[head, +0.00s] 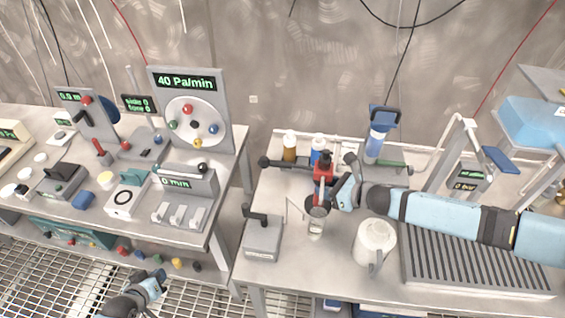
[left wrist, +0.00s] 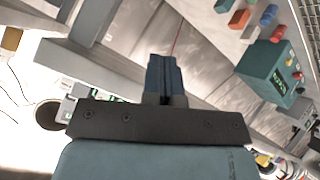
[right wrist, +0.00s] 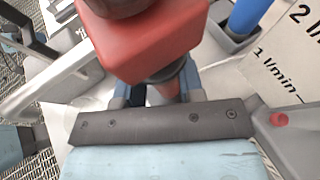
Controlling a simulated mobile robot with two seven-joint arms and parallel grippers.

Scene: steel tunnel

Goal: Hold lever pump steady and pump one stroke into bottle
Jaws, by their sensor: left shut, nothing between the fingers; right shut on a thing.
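The lever pump (head: 323,170) has a red body on the right-hand bench, with a dark lever ending in a black knob (head: 264,162) pointing left. A clear bottle (head: 316,226) stands just below and in front of it; whether the spout is over its mouth I cannot tell. My right gripper (head: 337,192) is shut on the pump below its red body, which fills the top of the right wrist view (right wrist: 155,45). My left gripper (head: 158,278) is shut and empty, low over the floor grating, well away from the pump. Its closed fingers show in the left wrist view (left wrist: 164,75).
A white jug (head: 374,243) stands right of the bottle, under my right arm. A grey box with a black handle (head: 262,240) is to the left. Brown (head: 290,147) and blue-white bottles stand behind. A gap separates the benches; the left bench (head: 225,190) is crowded with instruments.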

